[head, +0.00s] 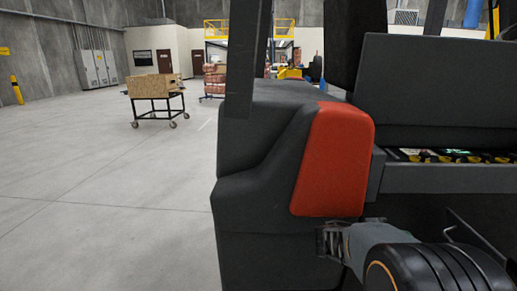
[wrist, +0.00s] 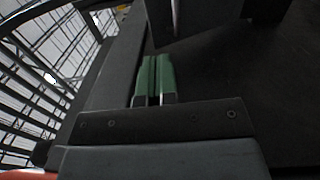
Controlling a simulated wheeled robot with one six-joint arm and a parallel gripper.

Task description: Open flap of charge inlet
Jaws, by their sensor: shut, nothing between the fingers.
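A dark grey vehicle (head: 265,235) fills the middle and right of the head view. A smooth red panel (head: 335,160) is set on its corner. I cannot tell for sure whether this panel is the charge inlet flap, and no open inlet shows. My gripper (wrist: 155,62) shows in the wrist view as two green fingers, shut together and empty. They point at dark surfaces, and I cannot tell whether they touch. In the head view, my wrist sits just below the red panel, close against the vehicle; the fingertips are not clear there.
An open compartment with coloured parts (head: 450,156) lies right of the red panel. A dark upright post (head: 246,65) rises at the vehicle's left. A cart with a cardboard box (head: 153,86) stands far off at left. The floor (head: 100,200) on the left is clear.

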